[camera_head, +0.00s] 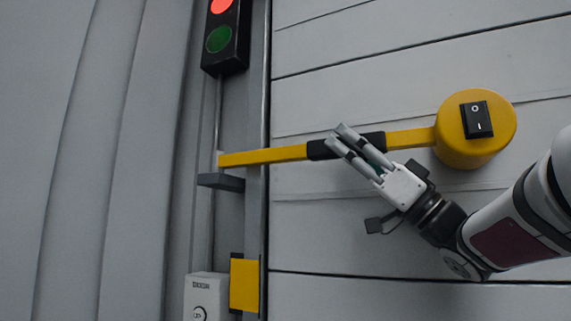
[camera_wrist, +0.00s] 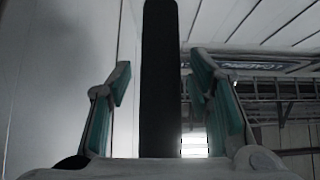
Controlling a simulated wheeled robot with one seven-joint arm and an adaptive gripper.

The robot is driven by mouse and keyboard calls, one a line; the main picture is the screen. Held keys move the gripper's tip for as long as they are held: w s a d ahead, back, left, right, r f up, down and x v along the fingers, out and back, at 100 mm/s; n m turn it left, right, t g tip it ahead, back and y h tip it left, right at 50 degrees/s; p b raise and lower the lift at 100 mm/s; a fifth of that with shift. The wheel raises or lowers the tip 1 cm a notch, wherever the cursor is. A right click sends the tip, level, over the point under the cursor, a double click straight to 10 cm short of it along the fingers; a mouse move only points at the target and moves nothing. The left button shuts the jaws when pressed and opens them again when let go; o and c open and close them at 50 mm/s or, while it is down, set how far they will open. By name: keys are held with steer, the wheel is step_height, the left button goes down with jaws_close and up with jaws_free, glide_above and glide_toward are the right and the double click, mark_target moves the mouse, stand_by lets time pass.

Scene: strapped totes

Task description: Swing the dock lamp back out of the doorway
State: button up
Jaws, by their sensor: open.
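The dock lamp has a round yellow head (camera_head: 455,138) at the right, with a black rocker switch (camera_head: 477,119) on it. Its yellow arm (camera_head: 262,156) runs left across the pale slatted door panel to the frame. A black grip sleeve (camera_head: 319,150) sits midway along the arm. My gripper (camera_head: 338,133) is at the sleeve, its fingers crossing over it in the head view. In the wrist view the dark sleeve (camera_wrist: 160,85) stands between the two parted fingers, with gaps on both sides. Part of the sleeve is hidden behind the fingers in the head view.
A signal light (camera_head: 225,38) with red lit is on the frame above the arm. A dark bracket (camera_head: 221,182) is by the arm's left end. A yellow block (camera_head: 244,285) and a pale control box (camera_head: 206,297) sit lower. The door panel (camera_head: 340,235) below the arm is clear.

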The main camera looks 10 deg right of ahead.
steer(key=shift+w+a+r, duration=0.2)
steer(key=shift+a+r, duration=0.1)
steer(key=shift+r, duration=0.05)
jaws_close()
steer(key=shift+s, duration=0.1)
